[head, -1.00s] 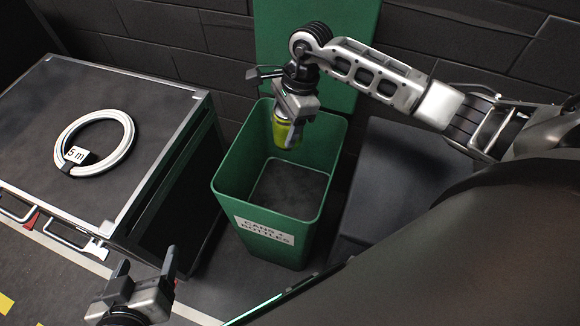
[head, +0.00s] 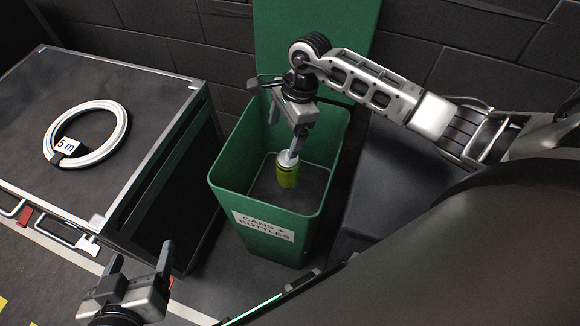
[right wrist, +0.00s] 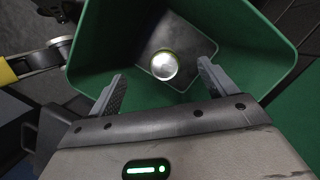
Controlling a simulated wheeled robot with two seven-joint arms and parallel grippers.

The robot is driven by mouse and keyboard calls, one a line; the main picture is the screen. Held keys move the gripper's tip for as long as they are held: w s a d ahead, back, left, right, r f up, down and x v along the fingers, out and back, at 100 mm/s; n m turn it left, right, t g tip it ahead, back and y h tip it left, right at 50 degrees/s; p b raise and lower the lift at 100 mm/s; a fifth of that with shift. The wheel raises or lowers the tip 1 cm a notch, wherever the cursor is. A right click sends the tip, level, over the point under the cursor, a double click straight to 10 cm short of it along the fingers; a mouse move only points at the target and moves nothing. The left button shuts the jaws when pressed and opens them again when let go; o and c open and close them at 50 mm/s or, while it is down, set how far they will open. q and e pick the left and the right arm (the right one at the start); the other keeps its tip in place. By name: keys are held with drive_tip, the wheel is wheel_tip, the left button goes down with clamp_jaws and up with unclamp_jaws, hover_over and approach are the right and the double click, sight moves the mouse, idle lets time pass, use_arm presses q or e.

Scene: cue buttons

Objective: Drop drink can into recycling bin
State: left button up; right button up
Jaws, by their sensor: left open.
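The green-yellow drink can (head: 287,175) with a silver top is inside the green recycling bin (head: 264,236), below my right gripper and apart from its fingers. I cannot tell whether it touches the bin floor. In the right wrist view the can's round silver end (right wrist: 164,65) shows beyond the fingers, within the bin's walls (right wrist: 105,70). My right gripper (head: 297,143) is over the bin mouth; its fingers are spread and empty in the right wrist view (right wrist: 164,90). My left gripper (head: 140,267) is open and empty at the lower left, in front of the bin.
A dark case (head: 130,95) with metal edges stands left of the bin, with a white coiled ring (head: 122,130) tagged "5 m" on top. The bin's green lid (head: 320,40) stands up behind it against the dark brick wall (head: 430,40). A dark box (head: 385,180) is to the right.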

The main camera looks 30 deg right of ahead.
drive_tip(key=v, duration=1.6)
drive_tip(key=shift+p, duration=0.45)
drive_tip(key=shift+f, duration=0.1)
